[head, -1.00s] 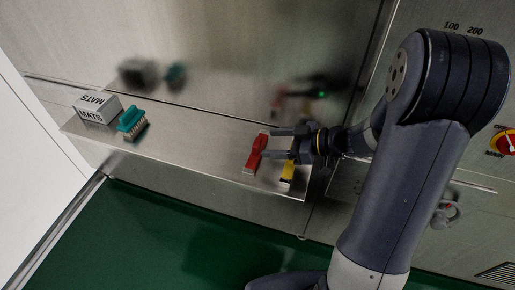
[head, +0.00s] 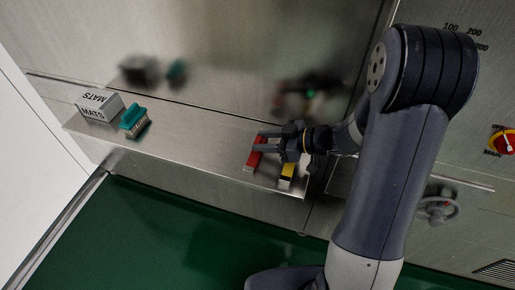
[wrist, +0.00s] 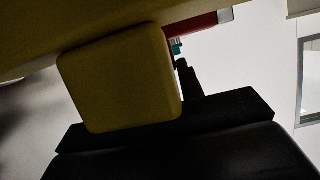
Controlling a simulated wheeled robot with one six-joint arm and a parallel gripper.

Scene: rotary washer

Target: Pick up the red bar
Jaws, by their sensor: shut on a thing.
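The red bar (head: 253,159) with a pale end is on the steel shelf, near its right end, in the head view. I cannot tell a gap between bar and shelf. In the wrist view, a piece of the red bar (wrist: 197,24) with its pale end shows at the top, beyond a large olive-yellow shape (wrist: 118,80) very near the camera. The grip itself is hidden there.
A yellow bar (head: 288,170) with a pale end lies close right of the red bar, partly under my gripper. A teal brush (head: 133,119) and a MATS box (head: 99,106) stand at the left end of the shelf (head: 195,147). The shelf middle is clear.

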